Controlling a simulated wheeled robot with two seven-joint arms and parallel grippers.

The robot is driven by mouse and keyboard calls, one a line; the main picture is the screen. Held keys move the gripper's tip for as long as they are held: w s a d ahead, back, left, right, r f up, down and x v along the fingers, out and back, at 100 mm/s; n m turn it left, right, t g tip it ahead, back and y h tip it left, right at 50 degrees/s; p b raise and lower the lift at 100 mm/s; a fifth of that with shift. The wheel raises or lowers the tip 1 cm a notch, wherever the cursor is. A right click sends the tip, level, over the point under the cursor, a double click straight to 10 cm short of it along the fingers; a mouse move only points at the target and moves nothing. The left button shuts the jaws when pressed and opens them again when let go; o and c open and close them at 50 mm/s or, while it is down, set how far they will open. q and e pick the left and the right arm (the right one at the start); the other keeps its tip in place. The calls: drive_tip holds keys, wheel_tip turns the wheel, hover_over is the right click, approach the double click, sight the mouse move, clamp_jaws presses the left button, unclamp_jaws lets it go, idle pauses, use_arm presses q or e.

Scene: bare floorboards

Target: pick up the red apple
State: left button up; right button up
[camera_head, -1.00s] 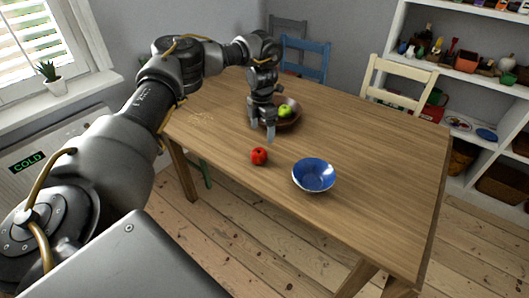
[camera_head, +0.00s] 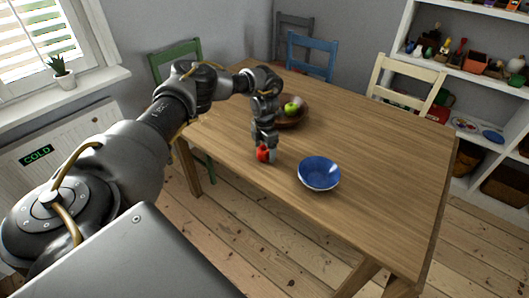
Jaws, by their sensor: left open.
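The red apple (camera_head: 262,154) sits on the wooden table (camera_head: 370,160), near its front left edge. My left gripper (camera_head: 265,152) has come down at the apple from above, with its fingers around or right beside it. The fingers partly cover the apple, and I cannot tell whether they touch it. The gripper is open. My right gripper is not in view.
A blue bowl (camera_head: 319,173) stands to the right of the apple. A brown bowl (camera_head: 301,118) with a green apple (camera_head: 292,108) is behind the gripper. Chairs stand around the table's far side. The table's right part is clear.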

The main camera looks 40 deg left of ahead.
use_arm(q)
drive_tip(key=shift+f, duration=0.25)
drive_tip(key=shift+c, duration=0.4)
drive_tip(key=c, duration=1)
drive_tip(key=shift+c, duration=0.2)
drive_tip(key=shift+r, duration=0.35)
wheel_tip(320, 180, up, 2)
drive_tip(key=shift+w+r+b, duration=0.1)
drive_tip(key=shift+r+b, duration=0.05)
drive_tip(key=shift+b, duration=0.45)
drive_tip(key=s+d+r, duration=0.4)
drive_tip(key=d+r, duration=0.6)
drive_tip(key=d, duration=0.3)
drive_tip(key=shift+d, duration=0.25)
